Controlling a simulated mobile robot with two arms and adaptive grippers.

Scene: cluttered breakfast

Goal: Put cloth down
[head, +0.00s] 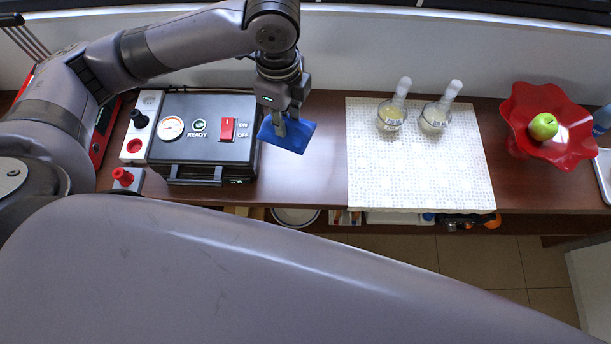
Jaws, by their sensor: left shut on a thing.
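The blue cloth (295,138) hangs from my left gripper (282,124), which is shut on it. In the head view the gripper points down beside the right edge of the black machine. The cloth overlaps the machine's right edge and the dark wooden counter (322,165); its height above them is hard to tell. The cloth looks flat and slightly tilted. My right gripper is not in view.
The black machine (190,150) with a gauge and red switch is left of the cloth. A white patterned mat (420,175) holds two glass flasks (391,115) (435,118). A red bowl (572,150) with a green apple (543,126) stands right. Bare counter lies between machine and mat.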

